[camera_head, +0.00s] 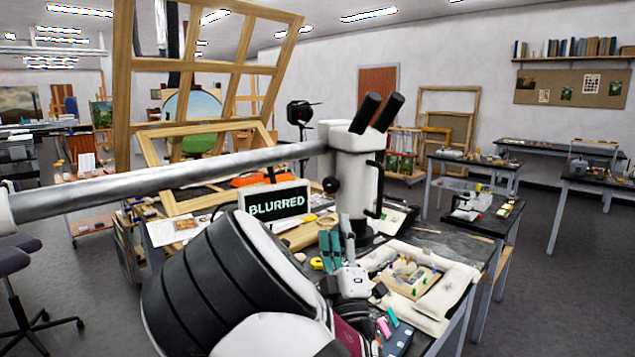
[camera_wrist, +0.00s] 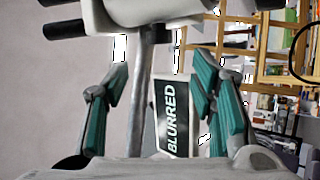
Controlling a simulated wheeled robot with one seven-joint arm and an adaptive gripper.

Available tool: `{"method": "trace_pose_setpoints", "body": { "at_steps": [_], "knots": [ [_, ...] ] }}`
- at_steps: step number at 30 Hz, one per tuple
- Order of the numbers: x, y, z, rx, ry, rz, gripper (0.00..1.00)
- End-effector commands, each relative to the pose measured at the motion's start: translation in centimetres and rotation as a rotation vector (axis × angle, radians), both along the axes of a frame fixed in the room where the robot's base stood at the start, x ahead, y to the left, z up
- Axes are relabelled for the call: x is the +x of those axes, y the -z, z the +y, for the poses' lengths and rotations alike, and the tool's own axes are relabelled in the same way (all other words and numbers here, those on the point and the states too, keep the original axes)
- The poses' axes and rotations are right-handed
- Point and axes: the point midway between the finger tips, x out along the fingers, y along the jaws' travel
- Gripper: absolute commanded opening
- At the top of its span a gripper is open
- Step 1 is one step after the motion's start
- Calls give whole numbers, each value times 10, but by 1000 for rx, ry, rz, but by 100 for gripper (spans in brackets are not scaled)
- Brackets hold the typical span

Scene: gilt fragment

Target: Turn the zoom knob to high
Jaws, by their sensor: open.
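The white stereo microscope (camera_head: 357,180) stands upright over the bench on a long grey boom, with two black eyepieces on top. A round black knob (camera_head: 331,184) sticks out on its left side; I cannot read any marking on it. A black curved part (camera_head: 379,190) is on its right side. My gripper (camera_head: 330,240) has teal fingers, is open and empty, and is below the knob, apart from it. In the wrist view the microscope (camera_wrist: 150,12) is at the top, beyond my open gripper (camera_wrist: 160,73). A small sign (camera_head: 277,203) reads "BLURRED"; it also shows sideways in the wrist view (camera_wrist: 172,115).
The boom (camera_head: 170,182) crosses from the left to the microscope. A wooden easel frame (camera_head: 205,90) stands behind. A small framed piece (camera_head: 410,277) lies on white padding at the bench's right, among tools and a yellow tape measure (camera_head: 317,263).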

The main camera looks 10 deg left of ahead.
Motion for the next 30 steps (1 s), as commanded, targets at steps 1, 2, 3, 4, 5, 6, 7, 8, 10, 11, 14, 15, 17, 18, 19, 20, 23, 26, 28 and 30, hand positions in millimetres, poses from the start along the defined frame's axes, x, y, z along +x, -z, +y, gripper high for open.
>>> {"method": "trace_pose_setpoints", "body": {
  "at_steps": [1,2,3,4,5,6,7,8,10,11,14,15,17,18,19,20,23,26,28,30],
  "knots": [
    [5,-6,2,3,-1,-5,51],
    [9,-9,3,2,-2,-4,51],
    [14,-13,5,2,-2,-4,51],
    [19,-17,6,2,-2,-4,51],
    [24,-20,7,3,-1,-5,51],
    [30,-25,8,2,-1,-5,51],
    [35,-29,10,1,-1,-6,51],
    [39,-32,11,2,-1,-4,51],
    [50,-40,15,1,-3,-4,51],
    [54,-44,16,2,-2,-4,51],
    [69,-54,19,2,-1,-4,51],
    [74,-58,21,1,-2,-5,51],
    [80,-63,23,-1,-2,-3,51],
    [84,-66,24,0,-2,-3,51],
    [87,-67,25,0,-2,-2,51],
    [89,-69,26,0,-2,-3,51],
    [94,-73,27,-1,-1,-2,51],
    [97,-75,27,-1,-1,-2,51],
    [97,-75,27,-1,-1,-2,51],
    [97,-75,27,-1,-1,-2,51]
  ]
}}
